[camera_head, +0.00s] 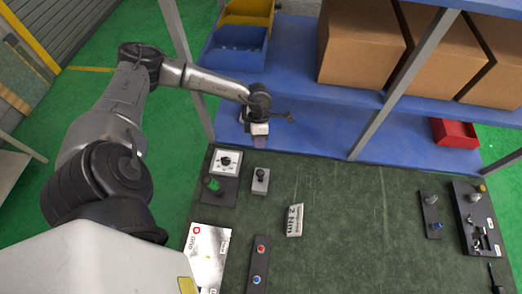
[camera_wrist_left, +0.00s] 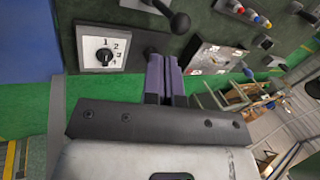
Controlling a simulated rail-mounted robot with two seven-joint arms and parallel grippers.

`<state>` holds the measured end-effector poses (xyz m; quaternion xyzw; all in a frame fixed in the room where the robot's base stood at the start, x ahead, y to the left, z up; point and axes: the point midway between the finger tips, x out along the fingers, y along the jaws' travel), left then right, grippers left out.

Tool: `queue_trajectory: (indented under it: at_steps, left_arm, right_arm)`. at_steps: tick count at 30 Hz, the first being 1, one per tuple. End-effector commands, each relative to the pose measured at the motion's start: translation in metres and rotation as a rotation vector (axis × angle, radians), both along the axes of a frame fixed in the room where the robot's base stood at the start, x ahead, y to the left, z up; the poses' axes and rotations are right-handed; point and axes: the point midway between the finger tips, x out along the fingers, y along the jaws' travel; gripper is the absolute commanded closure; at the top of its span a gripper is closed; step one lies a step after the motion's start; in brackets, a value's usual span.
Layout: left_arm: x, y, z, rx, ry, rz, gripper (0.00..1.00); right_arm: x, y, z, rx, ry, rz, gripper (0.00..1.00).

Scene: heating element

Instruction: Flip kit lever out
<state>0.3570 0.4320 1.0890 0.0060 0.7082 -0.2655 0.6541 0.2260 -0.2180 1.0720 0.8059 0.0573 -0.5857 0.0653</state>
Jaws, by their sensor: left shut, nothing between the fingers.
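A small grey block with a black ball-topped lever (camera_head: 261,177) stands at the back left of the dark table in the head view. The frames do not show by label which lever is the kit lever. My left gripper (camera_head: 259,140) is above the table's back edge, behind the grey block and apart from it. Its purple fingers (camera_wrist_left: 164,77) are shut with nothing between them. My right gripper is not in view.
A numbered dial plate (camera_head: 227,162) and a green knob (camera_head: 213,185) lie left of the block. A white panel (camera_head: 208,254), a red-and-blue button strip (camera_head: 258,263) and a 2 Nm block (camera_head: 294,220) are nearer. Fixtures (camera_head: 474,220) stand right. Blue shelves (camera_head: 300,65) rise behind.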

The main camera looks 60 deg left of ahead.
Motion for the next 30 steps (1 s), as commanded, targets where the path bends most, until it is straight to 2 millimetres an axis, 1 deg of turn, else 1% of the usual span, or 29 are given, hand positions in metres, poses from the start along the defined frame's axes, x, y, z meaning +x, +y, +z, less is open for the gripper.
queue_trajectory:
  at_steps: [9, 15, 21, 30]
  left_arm:
    - [-0.008, -0.019, -0.045, -0.005, 0.002, 0.000, 1.00]
    - [-0.011, -0.028, -0.069, -0.005, 0.001, 0.000, 1.00]
    - [-0.012, -0.032, -0.081, -0.006, -0.001, 0.001, 1.00]
    - [-0.013, -0.032, -0.083, -0.005, -0.001, 0.001, 1.00]
  right_arm:
    - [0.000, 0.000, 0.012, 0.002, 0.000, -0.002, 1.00]
    - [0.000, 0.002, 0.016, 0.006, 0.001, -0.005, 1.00]
    - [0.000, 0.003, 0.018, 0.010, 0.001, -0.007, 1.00]
    - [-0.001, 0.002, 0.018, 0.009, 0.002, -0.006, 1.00]
